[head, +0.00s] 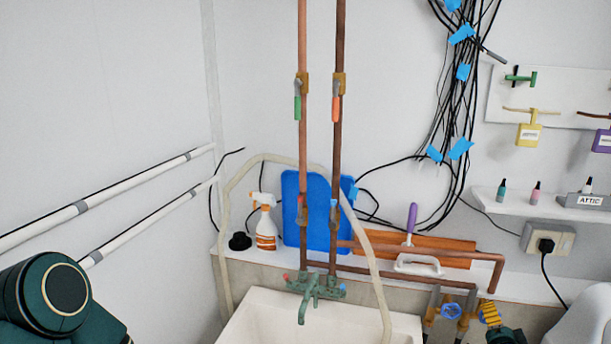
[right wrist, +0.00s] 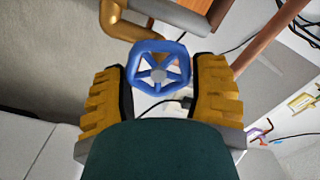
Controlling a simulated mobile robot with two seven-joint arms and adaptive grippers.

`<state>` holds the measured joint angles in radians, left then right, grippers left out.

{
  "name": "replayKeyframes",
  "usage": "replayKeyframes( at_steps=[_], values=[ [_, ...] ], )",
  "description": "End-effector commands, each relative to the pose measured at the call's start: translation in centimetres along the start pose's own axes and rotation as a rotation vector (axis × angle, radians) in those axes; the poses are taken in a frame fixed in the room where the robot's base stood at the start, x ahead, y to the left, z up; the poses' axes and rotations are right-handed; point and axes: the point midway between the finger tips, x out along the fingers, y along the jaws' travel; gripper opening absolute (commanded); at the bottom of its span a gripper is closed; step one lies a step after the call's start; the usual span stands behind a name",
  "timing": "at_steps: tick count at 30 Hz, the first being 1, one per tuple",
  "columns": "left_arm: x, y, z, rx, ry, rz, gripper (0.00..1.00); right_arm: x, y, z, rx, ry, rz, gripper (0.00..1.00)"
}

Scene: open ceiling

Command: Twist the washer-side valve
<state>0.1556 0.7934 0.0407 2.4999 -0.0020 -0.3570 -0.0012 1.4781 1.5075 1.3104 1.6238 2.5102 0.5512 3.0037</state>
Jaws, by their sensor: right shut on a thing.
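In the right wrist view a blue handwheel (right wrist: 158,68) with a star-shaped spoke pattern sits between the two yellow ribbed fingers of my right gripper (right wrist: 160,88). The gripper is shut on its rim. In the head view the right gripper (head: 490,314) is at the lower right, at the right-hand brass valve (head: 467,322), whose wheel is mostly hidden by the fingers. Another blue wheel (head: 451,311) shows just left of the fingers, on the left-hand brass valve (head: 432,306). My left gripper is out of view; only its arm shows at lower left.
A white sink (head: 270,320) with a green tap (head: 312,288) stands left of the valves. Copper pipes (head: 400,250) run above them. A power socket (head: 547,239) is on the right wall.

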Motion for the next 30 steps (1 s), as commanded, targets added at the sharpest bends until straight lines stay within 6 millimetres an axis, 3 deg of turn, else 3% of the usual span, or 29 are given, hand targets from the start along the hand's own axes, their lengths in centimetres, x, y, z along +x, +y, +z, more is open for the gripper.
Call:
replayKeyframes(
  at_steps=[1, 6, 14, 24, 30],
  values=[
    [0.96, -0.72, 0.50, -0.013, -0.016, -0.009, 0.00, 0.04, 0.00, -0.15, 0.053, 0.010, -0.008, 0.18],
    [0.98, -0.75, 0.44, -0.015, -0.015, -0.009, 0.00, 0.10, -0.17, -0.19, 0.148, 0.007, -0.010, 0.17],
    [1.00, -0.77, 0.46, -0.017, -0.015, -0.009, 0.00, 0.14, -0.31, -0.22, 0.155, 0.007, -0.013, 0.17],
    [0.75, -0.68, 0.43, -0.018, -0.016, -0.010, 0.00, 0.11, -0.05, -0.11, 0.431, 0.005, -0.013, 0.18],
    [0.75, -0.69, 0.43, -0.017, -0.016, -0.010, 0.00, 0.14, -0.11, -0.13, 0.450, 0.003, -0.015, 0.18]
  ],
)
